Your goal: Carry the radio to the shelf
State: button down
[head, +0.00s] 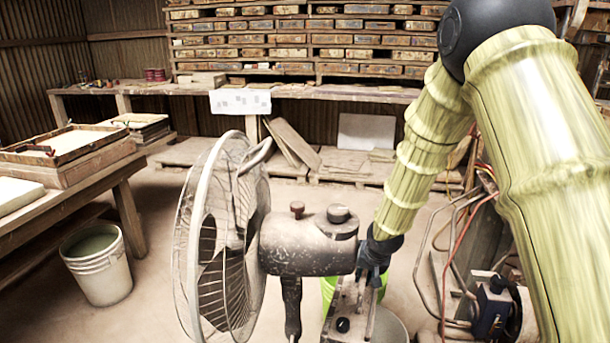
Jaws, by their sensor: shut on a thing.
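My gripper (371,272) is at the lower middle right of the head view, at the end of my arm, pointing down. It is shut on the radio (352,300), of which a narrow, worn brown-grey part with a dark knob shows. The radio's lower end is cut off by the bottom edge of the view. The fan is close beside my gripper, on its left; I cannot tell whether they touch. A wooden shelf rack (316,72) with rows of tile-like slabs stands along the back wall, well away from my gripper.
A large caged fan (225,235) stands in front. A long bench (345,94) runs below the rack. A table (65,215) with trays is at left, a white bucket (97,265) by it. Machinery with hoses (490,305) is at right. Floor between the table and fan is clear.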

aim_at(361, 339)
jog(key=s+a+r+n, duration=0.1)
jog(key=s, duration=0.4)
jog(key=s+a+r+n+y, duration=0.1)
jog(key=s+a+n, duration=0.1)
jog(key=s, duration=0.2)
jog(key=s+a+r+n+y, duration=0.1)
jog(key=s+n, duration=0.1)
jog(key=s, duration=0.3)
jog(key=shift+s+a+r+g, duration=0.3)
jog(key=shift+s+a+r, duration=0.05)
jog(key=shift+p, duration=0.4)
jog(key=shift+s+p, duration=0.15)
jog(key=shift+p, duration=0.8)
jog(key=s+p, duration=0.1)
jog(key=p, duration=0.3)
jog(key=shift+f+p, duration=0.1)
jog(key=shift+p, duration=0.3)
jog(key=s+p, duration=0.1)
jog(key=p, duration=0.3)
jog(key=shift+s+f+p, duration=0.15)
jog(key=shift+f+p, duration=0.05)
jog(key=shift+p, duration=0.1)
jog(key=shift+s+f, duration=0.1)
jog(key=shift+s+f+p, duration=0.1)
jog(key=shift+f+p, duration=0.05)
jog(key=shift+p, duration=0.35)
